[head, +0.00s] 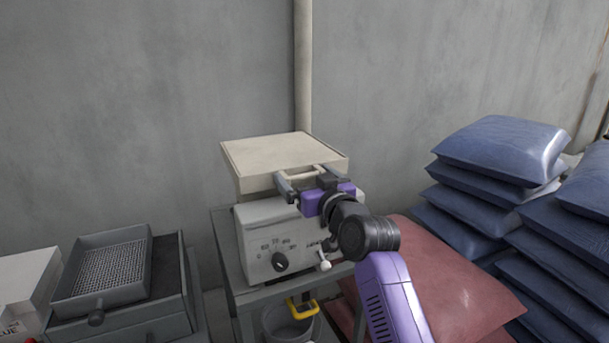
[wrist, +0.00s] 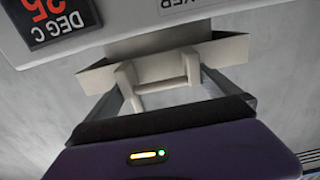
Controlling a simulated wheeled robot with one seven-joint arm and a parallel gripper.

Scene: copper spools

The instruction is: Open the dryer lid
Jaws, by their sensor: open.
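The dryer (head: 262,235) is a pale box with a dial and a small white lever on its front, standing on a grey stand. Its cream lid (head: 280,150) lies flat on top, looking closed. A pale bar handle (head: 303,172) sticks out from the lid's front edge. My gripper (head: 308,183) is at this handle, in front of the lid. In the wrist view, the handle (wrist: 160,70) sits between the two spread fingers of my gripper (wrist: 163,95), with space beside it. Whether a finger touches it is unclear. My gripper and arm hide part of the dryer's right front.
A grey drawer unit with a mesh tray (head: 112,268) stands at the left, beside a white box (head: 25,285). Blue sacks (head: 500,150) and red sacks (head: 460,285) are stacked at the right. A bucket (head: 290,325) sits below. A wall pipe (head: 303,70) rises behind the lid.

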